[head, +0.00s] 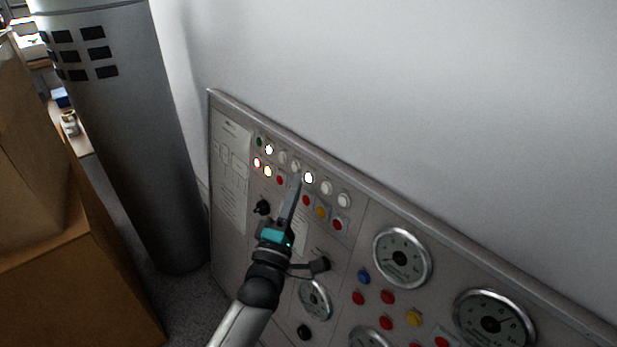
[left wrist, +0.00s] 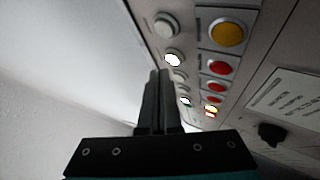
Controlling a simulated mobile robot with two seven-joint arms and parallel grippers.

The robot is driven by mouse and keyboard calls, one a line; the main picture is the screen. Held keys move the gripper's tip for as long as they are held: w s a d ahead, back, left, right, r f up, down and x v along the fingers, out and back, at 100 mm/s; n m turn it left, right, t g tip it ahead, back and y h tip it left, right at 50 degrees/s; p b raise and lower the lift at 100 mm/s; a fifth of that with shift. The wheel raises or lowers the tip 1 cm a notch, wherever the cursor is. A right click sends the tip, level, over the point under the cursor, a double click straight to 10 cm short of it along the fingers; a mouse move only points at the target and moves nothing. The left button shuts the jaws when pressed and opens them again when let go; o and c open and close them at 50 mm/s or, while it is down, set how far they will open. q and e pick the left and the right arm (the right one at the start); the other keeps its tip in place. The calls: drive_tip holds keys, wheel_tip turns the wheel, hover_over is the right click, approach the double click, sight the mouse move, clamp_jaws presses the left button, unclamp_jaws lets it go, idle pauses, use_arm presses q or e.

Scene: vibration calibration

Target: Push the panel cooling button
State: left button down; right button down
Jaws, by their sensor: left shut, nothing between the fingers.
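A grey control panel (head: 345,215) leans along the wall in the head view, with two rows of small buttons near its upper left. The upper row has white buttons, some lit, such as the lit white button (head: 308,177). My left gripper (head: 296,180) is shut and empty, its tip in front of the button rows just left of that lit one. In the left wrist view the shut fingers (left wrist: 158,75) point along the white row, beside the lit button (left wrist: 173,60). I cannot tell whether the tip touches a button. No readable label marks the cooling button. My right gripper is not in view.
Round gauges (head: 402,257) and more coloured buttons, such as a blue one (head: 363,277), sit at the panel's lower right. A black knob (head: 263,207) is left of my gripper. A large grey cylinder (head: 130,150) and cardboard boxes (head: 70,290) stand at the left.

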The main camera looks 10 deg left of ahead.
use_arm(q)
drive_tip(key=shift+w+d, duration=0.1)
drive_tip(key=shift+w, duration=0.05)
drive_tip(key=shift+w+d+f, duration=0.1)
drive_tip(key=shift+w+d, duration=0.1)
drive_tip(key=shift+w+d+b, duration=0.2)
drive_tip(key=shift+w+b, duration=0.1)
drive_tip(key=shift+b, duration=0.1)
idle(0.8)
idle(0.4)
drive_tip(key=shift+s+a+p, duration=0.45)
drive_tip(key=shift+s+p, duration=0.2)
drive_tip(key=s+a+p, duration=0.1)
drive_tip(key=s, duration=0.1)
drive_tip(key=s+a+r+p, duration=0.1)
drive_tip(key=a+p, duration=0.1)
drive_tip(key=shift+s+r, duration=0.1)
drive_tip(key=shift+s, duration=0.3)
